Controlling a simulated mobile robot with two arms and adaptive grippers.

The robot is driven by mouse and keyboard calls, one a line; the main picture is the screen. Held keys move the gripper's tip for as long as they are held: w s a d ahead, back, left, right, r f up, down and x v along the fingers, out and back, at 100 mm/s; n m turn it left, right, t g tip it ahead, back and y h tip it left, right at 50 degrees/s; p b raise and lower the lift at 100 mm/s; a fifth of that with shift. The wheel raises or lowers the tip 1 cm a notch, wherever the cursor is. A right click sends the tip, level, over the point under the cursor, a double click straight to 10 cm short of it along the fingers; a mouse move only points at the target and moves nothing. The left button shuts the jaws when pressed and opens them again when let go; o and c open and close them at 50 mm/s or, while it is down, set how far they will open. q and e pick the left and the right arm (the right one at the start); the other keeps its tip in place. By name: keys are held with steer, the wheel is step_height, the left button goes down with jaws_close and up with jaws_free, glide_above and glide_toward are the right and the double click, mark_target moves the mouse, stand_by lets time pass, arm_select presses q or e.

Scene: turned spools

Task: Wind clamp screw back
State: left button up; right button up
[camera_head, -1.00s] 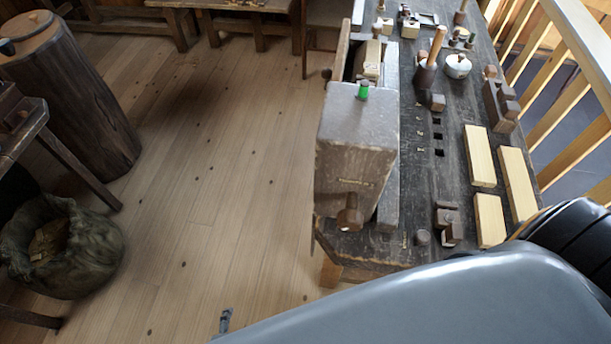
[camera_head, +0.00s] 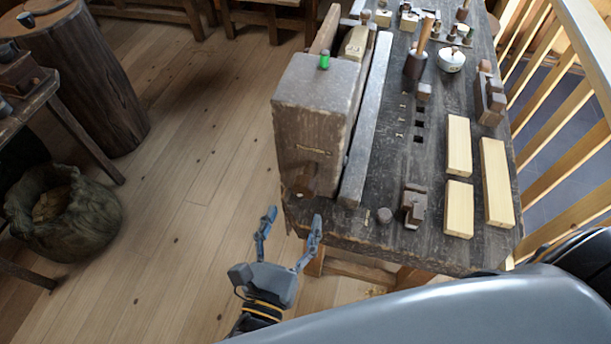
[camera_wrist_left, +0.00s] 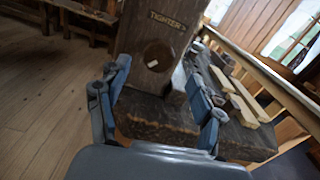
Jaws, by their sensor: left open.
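The clamp is a big worn wooden block (camera_head: 316,110) at the left end of the dark bench, with a green peg (camera_head: 324,62) on top. In the left wrist view, the round dark brown head of the clamp screw (camera_wrist_left: 158,56) is on the block's front face, below lettering that seems to read "TIGHTER". In the head view the screw head blends with the dark lower face. My left gripper (camera_head: 292,218) is open and empty in front of the block, fingers pointing towards it. In the left wrist view the screw head appears between its fingertips (camera_wrist_left: 157,72), apparently still apart from them.
The bench top (camera_head: 375,235) has pale wood blocks (camera_head: 495,180), a small dark wood piece (camera_head: 414,205), a mallet-like tool (camera_head: 416,62) and a white pot (camera_head: 451,60). A railing (camera_head: 560,110) runs along the right. Open floor (camera_head: 190,220) lies left; a sack (camera_head: 65,215) stands there.

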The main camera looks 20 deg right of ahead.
mark_target(303, 192)
arm_select(q)
steer(key=p+x, duration=0.1)
steer(key=x, duration=0.6)
steer(key=shift+w+d, duration=0.25)
steer(key=shift+w, duration=0.1)
steer(key=shift+w+d+p, duration=0.3)
steer(key=shift+w, duration=0.1)
arm_select(e)
steer(key=shift+s+d+r, duration=0.25)
steer(key=shift+d+r, duration=0.05)
steer(key=shift+r, duration=0.25)
steer(key=shift+s+d+r, duration=0.2)
steer(key=shift+d+r, duration=0.1)
steer(key=shift+r, duration=0.25)
arm_select(q)
steer(key=c, duration=1.2)
arm_select(e)
steer(key=shift+a, duration=0.35)
